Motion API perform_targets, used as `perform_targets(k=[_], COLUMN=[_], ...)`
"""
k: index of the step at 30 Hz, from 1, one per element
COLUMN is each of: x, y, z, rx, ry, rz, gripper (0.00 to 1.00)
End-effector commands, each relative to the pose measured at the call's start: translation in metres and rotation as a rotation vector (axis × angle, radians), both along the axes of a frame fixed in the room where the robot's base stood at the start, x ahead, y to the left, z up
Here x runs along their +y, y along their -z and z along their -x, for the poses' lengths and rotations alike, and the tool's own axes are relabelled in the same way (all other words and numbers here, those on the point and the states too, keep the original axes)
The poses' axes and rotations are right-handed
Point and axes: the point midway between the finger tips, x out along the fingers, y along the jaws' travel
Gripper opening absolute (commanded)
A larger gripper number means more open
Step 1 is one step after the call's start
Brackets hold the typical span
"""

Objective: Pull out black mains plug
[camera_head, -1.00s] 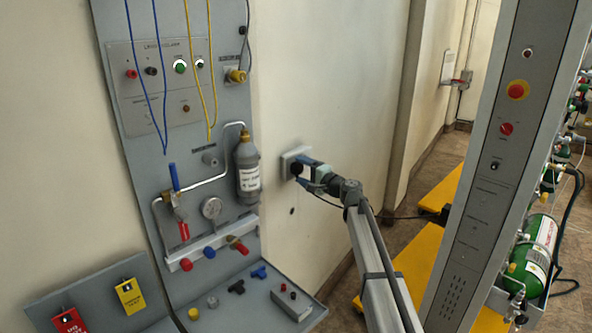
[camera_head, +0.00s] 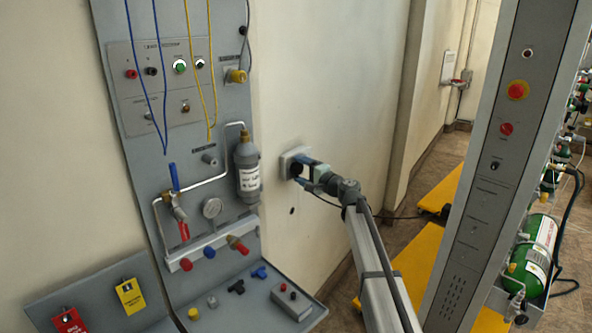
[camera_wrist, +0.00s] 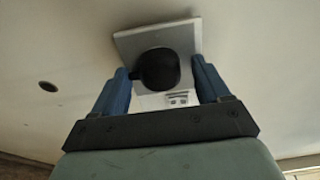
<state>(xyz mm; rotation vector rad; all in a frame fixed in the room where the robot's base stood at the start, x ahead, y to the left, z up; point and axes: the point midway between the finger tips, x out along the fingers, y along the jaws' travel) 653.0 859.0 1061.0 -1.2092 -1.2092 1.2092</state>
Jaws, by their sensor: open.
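The black mains plug (camera_wrist: 158,68) sits in the pale wall socket plate (camera_wrist: 126,42) in the wrist view. In the head view the plug (camera_head: 296,169) shows as a dark round shape on the socket plate (camera_head: 287,157), partly covered by my gripper. My gripper (camera_wrist: 162,80) is open, with one blue finger on each side of the plug. The left finger is close to the plug's side. A gap shows between the plug and the right finger. I cannot tell whether either finger touches it.
A grey panel (camera_head: 217,130) with a bottle (camera_head: 247,172), pipes, gauge and hanging cords stands left of the socket. Below it is a grey tray (camera_head: 215,322) with small fittings. A dark cable runs right from the socket area. A grey column (camera_head: 478,210) stands at right.

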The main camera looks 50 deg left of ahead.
Motion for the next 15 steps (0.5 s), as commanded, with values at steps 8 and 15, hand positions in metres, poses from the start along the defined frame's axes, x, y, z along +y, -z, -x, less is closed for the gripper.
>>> perform_targets(k=[8, 15], x=[0.0000, 0.0000], y=[0.0000, 0.0000], z=[0.0000, 0.0000], rx=[0.000, 0.000], ry=[0.000, 0.000], rz=[0.000, 0.000], gripper=[0.65, 0.42])
